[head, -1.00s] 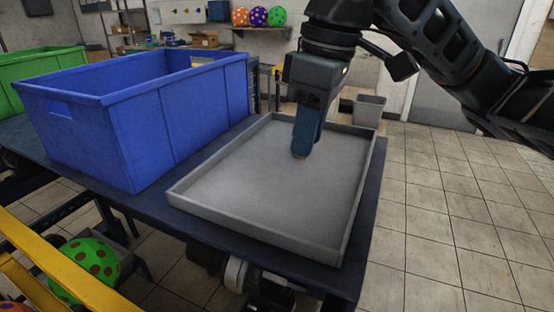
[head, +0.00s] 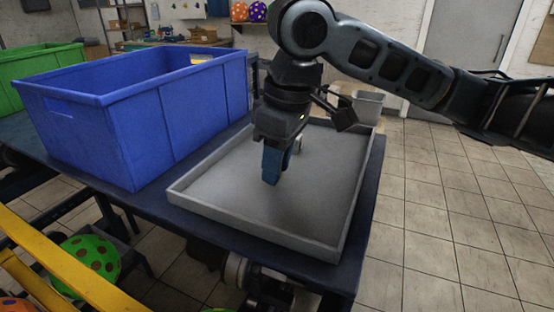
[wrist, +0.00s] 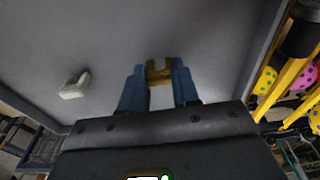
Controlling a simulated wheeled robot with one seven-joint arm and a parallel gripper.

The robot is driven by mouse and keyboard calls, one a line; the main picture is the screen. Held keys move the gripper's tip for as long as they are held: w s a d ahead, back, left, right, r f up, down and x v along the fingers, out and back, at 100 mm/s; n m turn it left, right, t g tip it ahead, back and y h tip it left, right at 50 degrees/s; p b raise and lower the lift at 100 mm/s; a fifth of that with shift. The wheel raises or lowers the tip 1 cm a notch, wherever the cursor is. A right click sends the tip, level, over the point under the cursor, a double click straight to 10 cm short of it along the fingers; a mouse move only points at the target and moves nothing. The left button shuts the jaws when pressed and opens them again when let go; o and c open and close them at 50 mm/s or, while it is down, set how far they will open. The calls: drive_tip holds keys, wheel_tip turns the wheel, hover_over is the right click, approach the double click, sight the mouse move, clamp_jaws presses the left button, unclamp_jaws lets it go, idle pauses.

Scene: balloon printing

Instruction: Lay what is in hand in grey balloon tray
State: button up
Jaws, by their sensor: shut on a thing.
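The grey tray (head: 348,215) lies on the dark blue table and has low walls. My gripper (head: 271,180) points down inside the tray's outline, left of its middle. In the wrist view the blue fingers of my gripper (wrist: 159,85) are shut on a small brass-coloured notched piece (wrist: 158,72). The piece is hidden behind the fingers in the head view. I cannot tell whether it touches the tray floor. A small pale forked piece (wrist: 75,86) lies in the tray, apart from my gripper; it also shows just right of the gripper in the head view (head: 298,145).
A tall blue crate (head: 150,120) stands left of the tray, with a green crate (head: 40,65) beyond it. Yellow rails (head: 60,262) and a green spotted ball (head: 92,262) are at lower left. Much of the tray floor is bare. Open tiled floor lies right.

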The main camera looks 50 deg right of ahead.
drive_tip(key=shift+f, duration=0.15)
drive_tip(key=o, duration=0.9)
drive_tip(key=shift+o, duration=0.2)
wheel_tip(320, 180, up, 12)
drive_tip(key=s, duration=0.1)
drive_tip(key=shift+s+d, duration=0.2)
drive_tip(key=shift+s, duration=0.2)
